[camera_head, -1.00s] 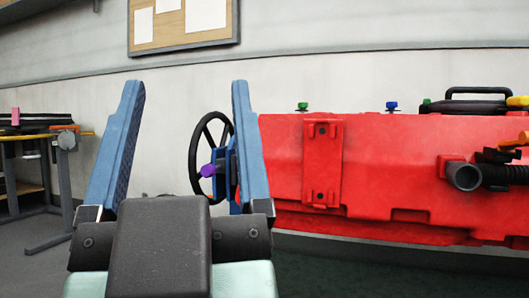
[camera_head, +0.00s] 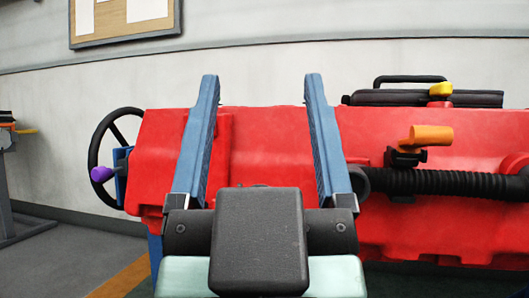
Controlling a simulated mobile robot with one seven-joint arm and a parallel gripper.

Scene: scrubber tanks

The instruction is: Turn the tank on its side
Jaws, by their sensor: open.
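The red tank (camera_head: 265,150) lies long across the middle and right of the view. A black lid (camera_head: 425,99) with a handle and a yellow knob (camera_head: 441,90) sits on its top at the right. An orange lever (camera_head: 432,135) and a black ribbed hose (camera_head: 450,182) are on its near face. A black handwheel (camera_head: 96,160) with a blue bracket and purple knob (camera_head: 102,174) is at its left end. My gripper (camera_head: 258,90) is open, its two blue fingers apart in front of the tank, with nothing between them. Their distance from the tank is unclear.
A pale wall (camera_head: 300,60) with a pinboard (camera_head: 125,18) stands behind the tank. A workbench (camera_head: 12,190) is at the far left edge. The floor (camera_head: 70,255) at left is open, with an orange stripe (camera_head: 120,278).

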